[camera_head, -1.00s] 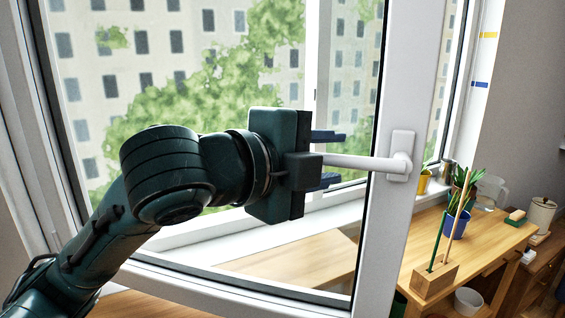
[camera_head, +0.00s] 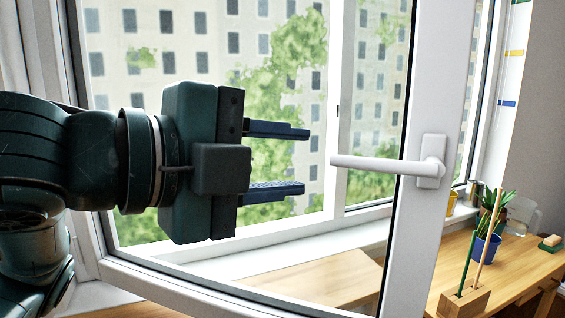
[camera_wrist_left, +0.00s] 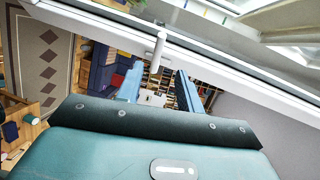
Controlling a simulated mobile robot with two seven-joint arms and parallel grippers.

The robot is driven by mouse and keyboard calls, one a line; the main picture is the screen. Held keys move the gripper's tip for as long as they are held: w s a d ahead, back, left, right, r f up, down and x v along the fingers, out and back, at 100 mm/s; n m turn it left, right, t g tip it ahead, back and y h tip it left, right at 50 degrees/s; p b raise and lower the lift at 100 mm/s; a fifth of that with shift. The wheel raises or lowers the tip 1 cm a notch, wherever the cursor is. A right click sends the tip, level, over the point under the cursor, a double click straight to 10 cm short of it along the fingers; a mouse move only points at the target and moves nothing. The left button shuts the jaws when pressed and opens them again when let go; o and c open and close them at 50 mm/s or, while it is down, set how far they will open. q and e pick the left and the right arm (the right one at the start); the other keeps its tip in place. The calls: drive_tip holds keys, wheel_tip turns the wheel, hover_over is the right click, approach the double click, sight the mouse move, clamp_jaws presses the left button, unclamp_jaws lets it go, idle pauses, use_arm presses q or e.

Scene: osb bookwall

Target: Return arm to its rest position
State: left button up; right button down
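My left gripper (camera_head: 276,160) is open and empty in the head view, its two blue fingers apart and pointing right. It is left of the white window handle (camera_head: 385,165), with a clear gap between the fingertips and the handle's free end. The handle lies level on the frame of the open window sash (camera_head: 428,95). In the left wrist view my left gripper (camera_wrist_left: 157,88) shows its two light blue fingers apart, and the white handle (camera_wrist_left: 160,45) shows beyond them. My right gripper is not in view.
The window sash stands swung into the room. At the lower right is a wooden table (camera_head: 520,275) with a blue plant pot (camera_head: 486,248), a wooden block (camera_head: 463,301) holding sticks, and a glass jug (camera_head: 521,216). A building and trees show outside.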

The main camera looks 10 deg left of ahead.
use_arm(q)
drive_tip(key=w+a+f+n+g+y, duration=0.1)
drive_tip(key=w+a+f+n+y, duration=0.15)
drive_tip(key=f+n, duration=0.75)
drive_tip(key=w+a+f+n+g+y, duration=0.1)
drive_tip(key=w+f+n+y, duration=0.2)
drive_tip(key=f, duration=1.3)
drive_tip(key=s+a+f+n+g+y, duration=0.25)
drive_tip(key=s+a+f+n, duration=0.2)
drive_tip(key=s+f, duration=0.55)
drive_tip(key=s+a+f+n+g+y, duration=0.1)
drive_tip(key=s+a+f+n+g, duration=0.5)
drive_tip(key=f, duration=0.8)
drive_tip(key=w+d+f+m+t+h+p, duration=0.2)
drive_tip(key=w+d+f+t, duration=0.2)
drive_tip(key=d+t, duration=0.4)
drive_tip(key=shift+w+f+h, duration=0.3)
drive_tip(key=shift+w+f, duration=0.1)
drive_tip(key=shift+w, duration=0.05)
